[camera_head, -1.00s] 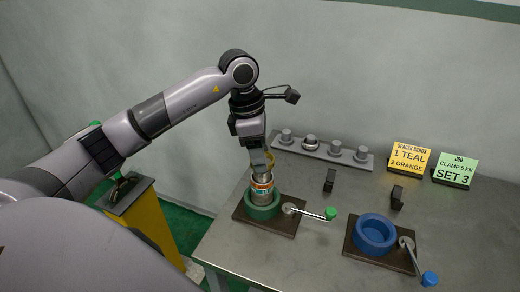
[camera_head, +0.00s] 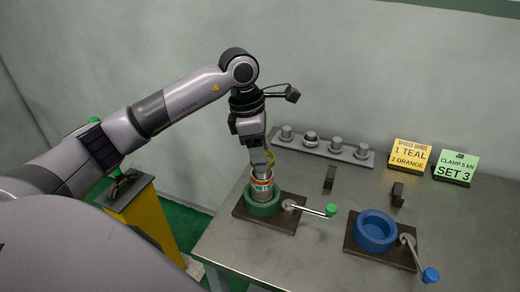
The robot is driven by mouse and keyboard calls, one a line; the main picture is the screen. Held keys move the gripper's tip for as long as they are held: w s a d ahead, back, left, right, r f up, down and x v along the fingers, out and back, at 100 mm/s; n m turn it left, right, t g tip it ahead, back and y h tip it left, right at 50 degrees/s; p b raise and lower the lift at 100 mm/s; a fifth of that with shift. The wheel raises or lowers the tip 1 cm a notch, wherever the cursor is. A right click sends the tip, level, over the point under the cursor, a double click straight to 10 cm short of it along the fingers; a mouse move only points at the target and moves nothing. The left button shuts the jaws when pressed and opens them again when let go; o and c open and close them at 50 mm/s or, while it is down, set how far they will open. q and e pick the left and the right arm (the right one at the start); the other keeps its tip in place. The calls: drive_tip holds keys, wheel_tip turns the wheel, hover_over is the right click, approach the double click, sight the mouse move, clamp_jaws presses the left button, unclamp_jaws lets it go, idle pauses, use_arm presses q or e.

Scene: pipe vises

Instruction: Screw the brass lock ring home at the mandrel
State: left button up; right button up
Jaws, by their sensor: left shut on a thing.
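The mandrel (camera_head: 262,190) is a metal cylinder with orange and teal bands, standing upright in the round green vise (camera_head: 262,207). My left gripper (camera_head: 264,165) points down right above it, shut on the brass lock ring (camera_head: 270,157), a yellow edge of which shows beside the fingers. The fingers hide most of the ring, and I cannot tell how it sits on the mandrel's top. My right gripper is not in view.
The green vise has a green-knobbed handle (camera_head: 312,210). An empty blue vise (camera_head: 376,231) with a blue-knobbed handle stands to the right. A rack (camera_head: 322,147) with several metal pieces, two small black blocks, a yellow sign (camera_head: 410,155) and a green sign (camera_head: 455,167) are behind.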

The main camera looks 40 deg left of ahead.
use_arm(q)
drive_tip(key=shift+a+b+x, duration=0.1)
drive_tip(key=shift+b+x, duration=0.45)
drive_tip(key=shift+x, duration=0.15)
drive_tip(key=shift+a+b+x, duration=0.15)
drive_tip(key=shift+b+x, duration=0.4)
drive_tip(key=shift+x, duration=0.1)
idle(0.7)
drive_tip(key=o, duration=1.1)
drive_tip(key=shift+s+f, duration=0.1)
drive_tip(key=shift+s, duration=0.05)
drive_tip(key=v, duration=0.7)
